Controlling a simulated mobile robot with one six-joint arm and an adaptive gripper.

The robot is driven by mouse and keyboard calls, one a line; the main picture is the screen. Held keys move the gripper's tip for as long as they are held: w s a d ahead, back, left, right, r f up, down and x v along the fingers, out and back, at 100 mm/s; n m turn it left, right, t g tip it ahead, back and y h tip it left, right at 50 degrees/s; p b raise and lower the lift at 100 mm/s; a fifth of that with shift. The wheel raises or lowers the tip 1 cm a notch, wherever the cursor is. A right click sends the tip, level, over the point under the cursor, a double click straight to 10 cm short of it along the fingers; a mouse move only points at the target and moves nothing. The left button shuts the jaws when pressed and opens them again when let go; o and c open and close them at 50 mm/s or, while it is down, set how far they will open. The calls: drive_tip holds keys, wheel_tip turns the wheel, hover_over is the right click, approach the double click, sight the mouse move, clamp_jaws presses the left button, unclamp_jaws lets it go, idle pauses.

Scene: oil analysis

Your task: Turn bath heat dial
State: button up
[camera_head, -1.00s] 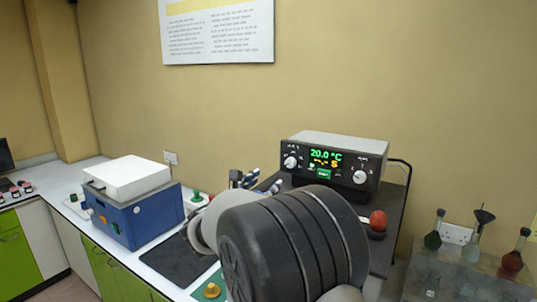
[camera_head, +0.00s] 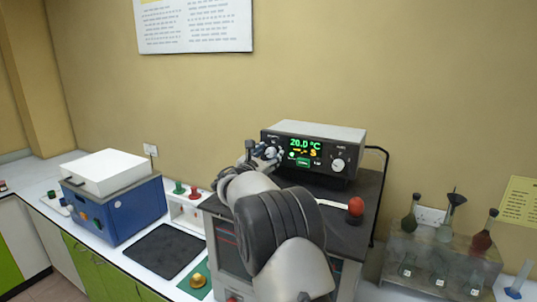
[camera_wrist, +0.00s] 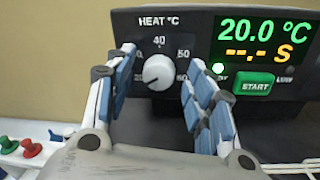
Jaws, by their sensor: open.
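The bath control unit (camera_head: 316,148) is a dark box with a light top and a green display reading 20.0 °C. In the wrist view its heat dial (camera_wrist: 158,72) is a round white knob under the label HEAT °C, with marks around it including 40 and 50. My gripper (camera_wrist: 157,85) is open, with its blue-padded fingers on either side of the dial and a gap to the knob on each side. In the head view my gripper (camera_head: 262,152) is in front of the unit's left side and hides the heat dial.
A green START button (camera_wrist: 254,84) is right of the dial. A second white knob (camera_head: 338,165) is on the unit's right. A red knob (camera_head: 356,206) stands at the bath's right. A blue box (camera_head: 115,205) and a glassware rack (camera_head: 440,255) flank the bath.

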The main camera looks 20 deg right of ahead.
drive_tip(key=shift+w+d, duration=0.2)
drive_tip(key=shift+c, duration=0.5)
drive_tip(key=c, duration=1)
